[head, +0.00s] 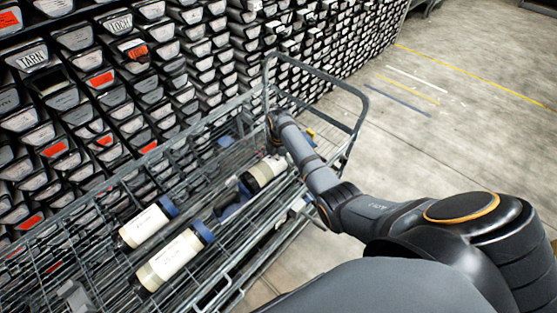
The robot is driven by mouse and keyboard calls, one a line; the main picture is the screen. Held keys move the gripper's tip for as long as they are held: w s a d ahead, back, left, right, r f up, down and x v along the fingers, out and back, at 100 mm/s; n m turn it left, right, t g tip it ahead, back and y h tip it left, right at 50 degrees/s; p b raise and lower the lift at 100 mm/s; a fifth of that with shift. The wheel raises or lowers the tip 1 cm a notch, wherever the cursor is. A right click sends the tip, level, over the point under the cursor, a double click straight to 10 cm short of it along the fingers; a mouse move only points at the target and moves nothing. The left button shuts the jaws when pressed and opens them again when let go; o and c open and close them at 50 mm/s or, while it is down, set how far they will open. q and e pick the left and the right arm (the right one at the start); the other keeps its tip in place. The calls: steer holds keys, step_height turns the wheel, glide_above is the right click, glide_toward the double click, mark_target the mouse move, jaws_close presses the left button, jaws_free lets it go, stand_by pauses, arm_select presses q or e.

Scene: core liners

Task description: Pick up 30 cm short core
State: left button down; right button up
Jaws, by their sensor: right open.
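Several pale core liners lie in the wire cart (110,200). One core with a blue cap (150,222) lies at the left, and a second blue-capped core (173,262) lies beside it, nearer to me. A third pale core (263,173) with a dark end lies further right, below my right wrist. My right gripper (272,148) is open and close above this third core. The fingers are small and partly hidden by the wrist, so I cannot tell whether they touch it. I cannot read the lengths on the labels. My left gripper is out of view.
A rack (130,75) of many stacked core trays fills the back and left. The cart's raised wire rim and end frame (322,78) surround the cores. My right forearm crosses over the cart's right side. Concrete floor (470,120) at the right is clear.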

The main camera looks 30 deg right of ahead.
steer(key=c, duration=1.7)
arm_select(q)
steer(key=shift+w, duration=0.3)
arm_select(e)
steer(key=shift+w+r, duration=0.1)
steer(key=shift+c, duration=0.4)
